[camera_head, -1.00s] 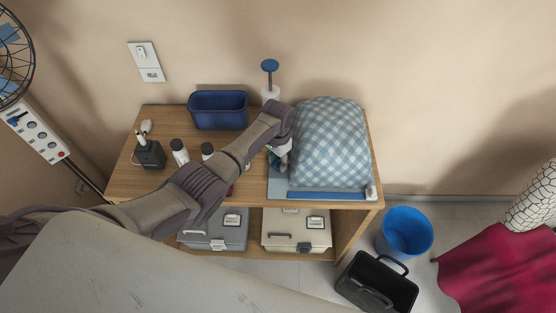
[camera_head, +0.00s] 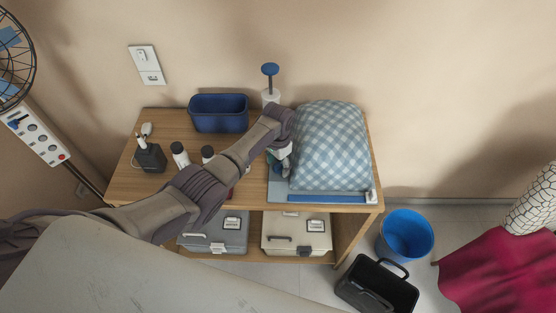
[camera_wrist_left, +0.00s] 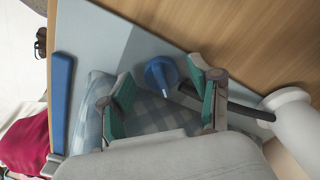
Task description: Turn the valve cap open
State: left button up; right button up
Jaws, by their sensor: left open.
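The valve cap is a round blue cap (camera_head: 270,69) on a dark stem that rises from a white base (camera_head: 271,95) at the back of the wooden table. My left arm reaches across the table, and my left gripper (camera_head: 281,160) is low beside the checked pillow, in front of the valve and below its cap. In the left wrist view the blue cap (camera_wrist_left: 160,75) appears between the two green-padded fingers of the open gripper (camera_wrist_left: 162,82). The stem passes behind one finger to the white base (camera_wrist_left: 290,112). I see no contact with the cap. My right gripper is not in view.
A blue-and-white checked pillow (camera_head: 330,145) lies right of the gripper on a grey-blue board (camera_head: 278,187). A blue bin (camera_head: 218,112) stands at the back, with small bottles (camera_head: 180,154) in front. A blue bucket (camera_head: 407,234) and a black toolbox (camera_head: 377,287) are on the floor.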

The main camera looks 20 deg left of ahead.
aim_at(278, 165)
pick_arm(q)
notch_tip(278, 165, up, 12)
dwell(0.5)
jog(key=shift+o, duration=0.2)
